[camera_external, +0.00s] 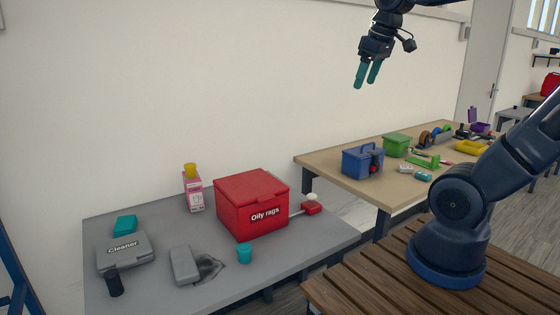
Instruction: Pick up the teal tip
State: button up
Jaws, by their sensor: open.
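A small teal cylinder (244,254) stands on the grey table in front of the red box. A teal block (124,225) lies behind the grey Cleaner case. A small item with teal on it (422,176) is on the wooden table's front edge. I cannot tell for sure which of these is the teal tip. My gripper (367,76) has teal fingers. It is open and empty, high in front of the wall and well above both tables, apart from everything.
The red Oily rags box (252,205) stands on the grey table (310,242). The grey Cleaner case (125,254), a dark bottle (114,282), a grey block (184,265) and a pink carton (193,192) are there too. A blue caddy (358,162) and green box (396,146) stand on the wooden table.

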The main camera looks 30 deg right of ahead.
jog(key=w+a+r+n+g, duration=0.1)
jog(key=w+a+n, duration=0.35)
jog(key=a, duration=0.35)
jog(key=n+g, duration=0.3)
jog(key=n, duration=0.6)
send_over(244, 247)
notch_tip(244, 247, down, 3)
jog(key=shift+f, duration=22.05)
jog(key=c, duration=1.1)
